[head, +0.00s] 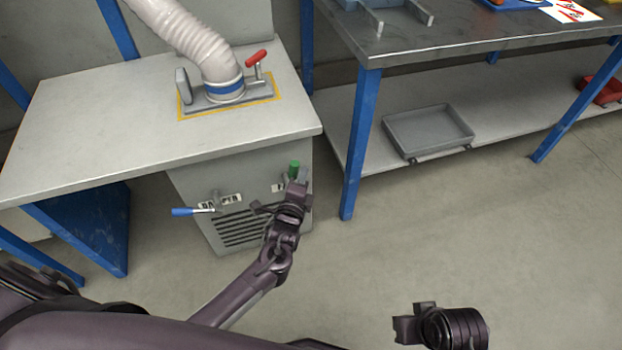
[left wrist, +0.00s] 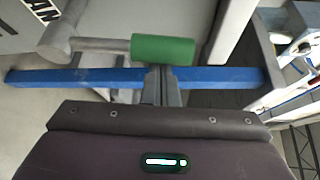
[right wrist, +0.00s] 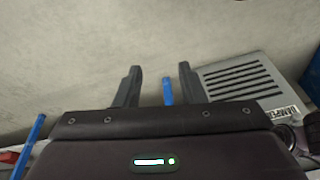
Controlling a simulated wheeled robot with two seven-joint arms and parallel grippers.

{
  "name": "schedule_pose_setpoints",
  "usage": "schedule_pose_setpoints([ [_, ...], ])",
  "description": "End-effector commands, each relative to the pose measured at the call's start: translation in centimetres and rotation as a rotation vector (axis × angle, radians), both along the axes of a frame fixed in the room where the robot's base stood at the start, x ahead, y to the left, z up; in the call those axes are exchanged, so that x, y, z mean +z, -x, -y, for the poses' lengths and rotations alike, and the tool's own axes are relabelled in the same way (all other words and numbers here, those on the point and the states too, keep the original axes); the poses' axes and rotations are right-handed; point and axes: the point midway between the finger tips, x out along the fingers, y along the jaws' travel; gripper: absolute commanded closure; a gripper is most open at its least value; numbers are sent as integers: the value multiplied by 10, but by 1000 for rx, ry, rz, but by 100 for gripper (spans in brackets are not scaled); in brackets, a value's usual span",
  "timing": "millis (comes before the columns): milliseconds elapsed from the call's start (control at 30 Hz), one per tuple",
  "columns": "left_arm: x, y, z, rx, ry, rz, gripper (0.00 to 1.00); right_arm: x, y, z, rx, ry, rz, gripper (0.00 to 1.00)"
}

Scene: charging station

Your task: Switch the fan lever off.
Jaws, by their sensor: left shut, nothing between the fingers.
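The fan lever has a green handle (head: 294,168) and sits on the right of the grey cabinet front, standing upright. In the left wrist view, its green handle (left wrist: 163,50) is on a grey arm that runs left to a round pivot, near a label partly reading "AN". My left gripper (head: 301,174) is shut and empty, right at the handle. Its fingertips (left wrist: 160,70) meet the handle's edge in the left wrist view; I cannot tell whether they touch. My right gripper (head: 408,326) is open and empty, low in the head view, far from the lever.
A blue-handled lever (head: 192,211) is on the cabinet's left, above vent slots (head: 243,230). The grey tabletop (head: 90,125) overhangs the cabinet and carries a hose (head: 190,35) and a red-handled clamp (head: 256,58). A blue-legged bench (head: 362,130) stands right. The floor (head: 440,230) is clear.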

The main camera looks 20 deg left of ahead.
Motion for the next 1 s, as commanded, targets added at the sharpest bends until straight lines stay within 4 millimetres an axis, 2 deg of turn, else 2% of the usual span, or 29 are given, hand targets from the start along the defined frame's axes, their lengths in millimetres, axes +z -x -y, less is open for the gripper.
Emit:
schedule_pose_setpoints([
  [433, 3, 2, -4, -1, 0, -1, 100, 5, 1, 2, -4, 4, -8, 64],
  [567, 8, 7, -11, -1, -3, -1, 100, 11, 8, 18, -38, 48, -95, 64],
  [700, 7, 11, -18, 0, -1, 0, 100, 3, 11, 26, -56, 68, -138, 64],
  [1000, 5, 11, -18, 0, 0, 1, 100, 0, 11, 26, -58, 70, -141, 64],
])
